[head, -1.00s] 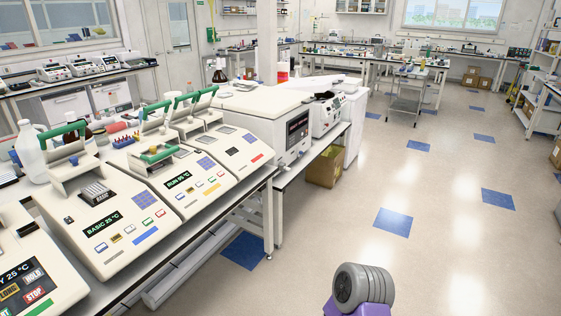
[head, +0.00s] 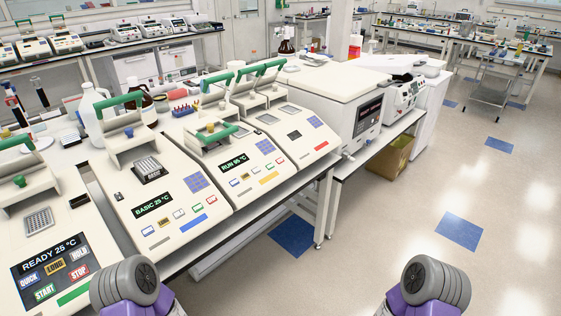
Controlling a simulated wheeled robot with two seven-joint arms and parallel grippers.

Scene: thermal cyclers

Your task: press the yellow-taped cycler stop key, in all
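The yellow-taped cycler (head: 225,172) is third from the left in the row on the near bench. A yellow tape strip (head: 269,178) lies on its sloped front, and its display (head: 240,162) reads RUN 95 °C. A row of small outlined keys sits under the display; the red-edged key (head: 280,160) is at its right end, its label too small to read. The green-handled lid (head: 213,134) looks lowered. Neither gripper is in view; only grey and purple links of my arms show at the bottom edge, short of the cycler.
A blue-taped cycler (head: 165,205) reading BASIC 25 °C and a green-taped one (head: 58,235) reading READY 25 °C stand to the left. A red-taped cycler (head: 290,135) with a dark display stands to the right. Bottles stand behind. Open floor lies right.

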